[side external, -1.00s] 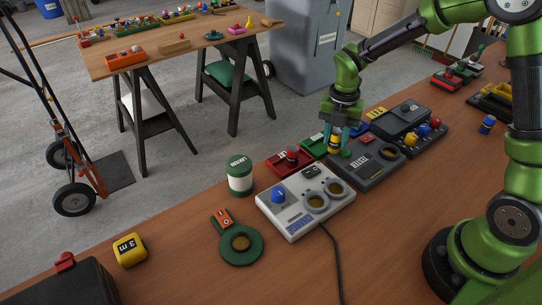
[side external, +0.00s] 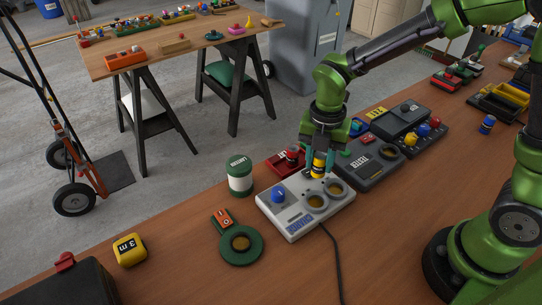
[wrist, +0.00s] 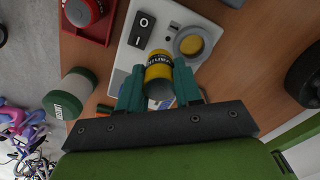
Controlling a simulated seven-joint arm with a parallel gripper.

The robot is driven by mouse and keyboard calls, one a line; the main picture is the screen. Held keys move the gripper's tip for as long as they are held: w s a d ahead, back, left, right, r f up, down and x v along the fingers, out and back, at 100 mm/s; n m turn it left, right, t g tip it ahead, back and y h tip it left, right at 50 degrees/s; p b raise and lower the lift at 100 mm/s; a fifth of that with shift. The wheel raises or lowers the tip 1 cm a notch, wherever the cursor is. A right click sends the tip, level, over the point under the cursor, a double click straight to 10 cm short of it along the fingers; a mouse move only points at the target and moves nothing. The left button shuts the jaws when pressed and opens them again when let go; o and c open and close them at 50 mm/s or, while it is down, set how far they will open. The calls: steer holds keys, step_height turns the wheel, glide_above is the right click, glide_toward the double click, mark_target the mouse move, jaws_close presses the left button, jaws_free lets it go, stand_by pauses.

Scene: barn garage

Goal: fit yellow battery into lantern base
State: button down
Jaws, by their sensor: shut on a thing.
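The yellow battery (side external: 318,164) is held in my gripper (side external: 318,170), above the back part of the light grey charger-like box. It also shows in the wrist view (wrist: 158,66), between the teal fingers of my gripper (wrist: 160,88), which are shut on it. The green lantern base (side external: 256,255) lies on the bench in front left of the grey box. It has a round socket and an orange switch block at its back left. The green and white lantern body (side external: 239,179) stands upright behind the base, apart from it.
The light grey box (side external: 290,222) has a blue knob, two round sockets and a cable. A red tray (side external: 276,164) holds a red battery (side external: 291,155). A dark grey box (side external: 365,175) stands right. A yellow tape measure (side external: 130,250) lies front left. Bench around the base is clear.

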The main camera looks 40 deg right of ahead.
steer(key=a, duration=0.9)
steer(key=a+r, duration=0.1)
steer(key=a, duration=0.3)
steer(key=shift+w+a, duration=0.15)
steer(key=shift+w, duration=0.2)
steer(key=s+a, duration=0.2)
steer(key=a, duration=0.7)
steer(key=shift+s+d+f, duration=0.1)
steer(key=shift+f, duration=1.25)
steer(key=shift+s+d+f, duration=0.1)
steer(key=shift+f, duration=1.2)
steer(key=shift+a+f, duration=0.1)
steer(key=shift+f, duration=0.45)
steer(key=c, duration=1)
jaws_free()
steer(key=shift+c, duration=0.2)
step_height(320, 180, up, 11)
